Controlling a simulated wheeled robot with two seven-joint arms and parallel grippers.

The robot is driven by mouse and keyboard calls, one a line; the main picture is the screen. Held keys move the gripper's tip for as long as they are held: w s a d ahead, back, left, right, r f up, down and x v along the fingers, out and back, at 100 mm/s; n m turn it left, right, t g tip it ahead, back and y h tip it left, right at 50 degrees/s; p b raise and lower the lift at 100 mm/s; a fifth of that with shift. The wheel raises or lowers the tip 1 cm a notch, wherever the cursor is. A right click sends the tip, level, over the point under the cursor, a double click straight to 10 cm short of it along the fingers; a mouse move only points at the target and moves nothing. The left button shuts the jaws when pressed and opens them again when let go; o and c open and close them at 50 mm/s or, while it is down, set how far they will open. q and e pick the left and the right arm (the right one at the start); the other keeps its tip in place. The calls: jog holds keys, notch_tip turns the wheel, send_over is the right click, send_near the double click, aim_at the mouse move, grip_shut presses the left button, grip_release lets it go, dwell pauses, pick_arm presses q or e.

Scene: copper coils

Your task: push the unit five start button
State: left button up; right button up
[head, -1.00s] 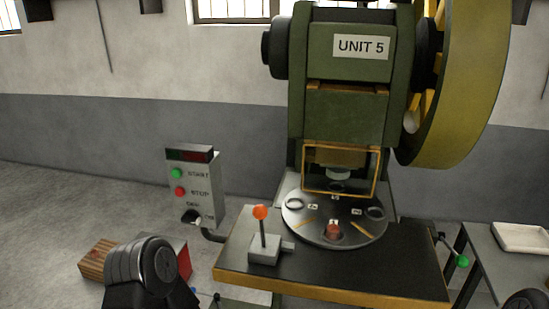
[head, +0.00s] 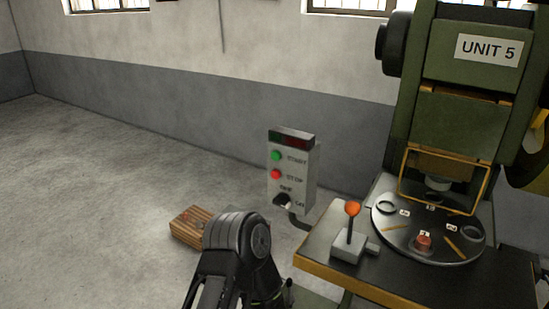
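The green start button (head: 276,155) is on the upper front of a grey control box (head: 305,185), beside the word START. A red stop button (head: 276,174) is just below it, and a dark selector knob (head: 283,200) is lower down. The box stands left of the green press marked UNIT 5 (head: 488,50). A dark rounded joint of my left arm shows at the bottom, below and left of the box, apart from it. Neither gripper's fingers show in the head view.
The press table (head: 330,262) carries an orange-knobbed lever (head: 352,209) and a round dial plate (head: 400,240) with several parts on it. A wooden crate (head: 187,226) lies on the floor behind my arm. The floor to the left is clear.

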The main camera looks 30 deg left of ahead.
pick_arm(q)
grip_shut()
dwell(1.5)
